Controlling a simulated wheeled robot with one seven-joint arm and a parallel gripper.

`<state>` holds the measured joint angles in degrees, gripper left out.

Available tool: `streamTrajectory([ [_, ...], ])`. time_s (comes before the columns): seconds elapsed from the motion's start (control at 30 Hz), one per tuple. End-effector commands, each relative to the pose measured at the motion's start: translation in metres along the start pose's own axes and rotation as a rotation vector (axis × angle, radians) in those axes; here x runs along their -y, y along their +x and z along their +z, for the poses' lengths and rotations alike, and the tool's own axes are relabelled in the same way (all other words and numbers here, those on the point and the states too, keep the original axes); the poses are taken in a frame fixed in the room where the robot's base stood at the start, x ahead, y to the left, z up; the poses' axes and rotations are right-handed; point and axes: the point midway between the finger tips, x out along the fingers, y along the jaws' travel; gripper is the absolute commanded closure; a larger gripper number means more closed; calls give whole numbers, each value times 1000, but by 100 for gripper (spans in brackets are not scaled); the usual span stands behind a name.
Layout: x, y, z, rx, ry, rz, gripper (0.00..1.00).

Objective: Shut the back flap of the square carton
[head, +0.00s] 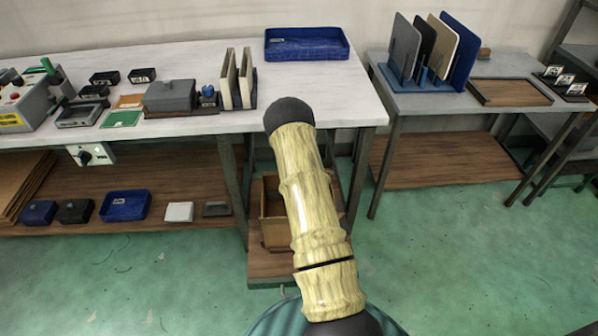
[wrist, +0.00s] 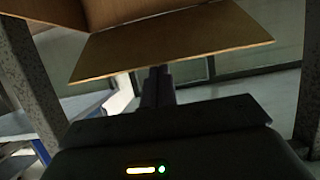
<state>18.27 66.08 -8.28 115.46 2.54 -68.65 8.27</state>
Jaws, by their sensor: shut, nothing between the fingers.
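The square carton (head: 272,232) is brown and open-topped. In the head view it stands on a low wooden shelf, and my arm hides its right part. In the wrist view a wide tan flap (wrist: 170,48) of the carton sticks out across the top of the picture, with another brown panel (wrist: 115,12) behind it. I cannot tell which side this flap is on. My gripper (wrist: 158,72) is shut and empty, its fingertips close to the flap's near edge. Whether they touch it is unclear. The head view does not show my gripper.
Table legs (wrist: 305,90) rise at both sides in the wrist view. Above the shelf is a white table (head: 190,70) with a blue tray (head: 306,55) and panel racks. A grey table (head: 430,98) stands to the right. Green floor (head: 470,260) is clear at the right front.

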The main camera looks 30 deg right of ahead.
Motion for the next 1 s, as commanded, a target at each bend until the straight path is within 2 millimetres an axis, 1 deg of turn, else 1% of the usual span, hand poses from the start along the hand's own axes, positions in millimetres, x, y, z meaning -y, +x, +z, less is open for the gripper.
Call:
streamTrajectory([
  [0.2, -6, -6, 4, 2, 3, 9, 100],
  [0.57, -2, -7, 1, 0, 1, 3, 100],
  [0.67, -2, -10, -6, -1, 0, 3, 100],
  [0.77, -2, -15, -20, -2, 1, 3, 100],
  [1.0, -3, -33, -63, -3, 2, 4, 100],
])
